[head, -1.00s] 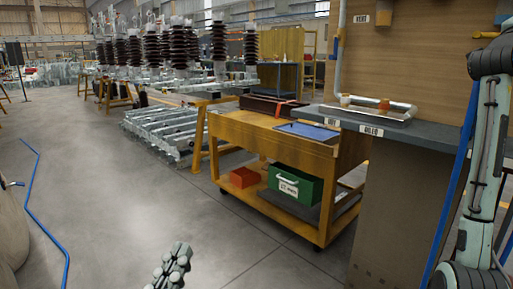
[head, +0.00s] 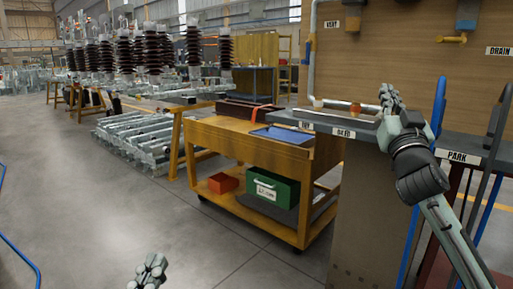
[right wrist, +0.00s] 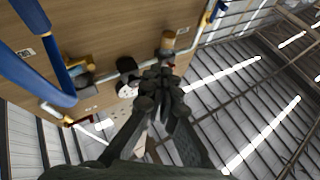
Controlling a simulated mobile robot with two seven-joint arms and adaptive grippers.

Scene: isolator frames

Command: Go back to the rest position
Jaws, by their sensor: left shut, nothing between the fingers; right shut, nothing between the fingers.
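My left gripper (head: 150,270) is at the bottom edge of the head view, low over the bare floor. Its fingers are together and hold nothing. Its arm is out of frame. My right gripper (head: 389,98) is raised on the right, its fingers pointing up in front of the wooden panel and by the grey bench. It is shut and empty. In the right wrist view its closed fingers (right wrist: 163,84) show against the panel and the roof. Whether it touches the bench cannot be told.
A grey bench (head: 345,134) with a metal tray stands close to my right arm, before a wooden panel (head: 400,45). Blue tubes stand near that arm. A yellow cart (head: 285,150) with a green box (head: 273,188) and a red box (head: 223,182) stands mid-view. Floor at left is open.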

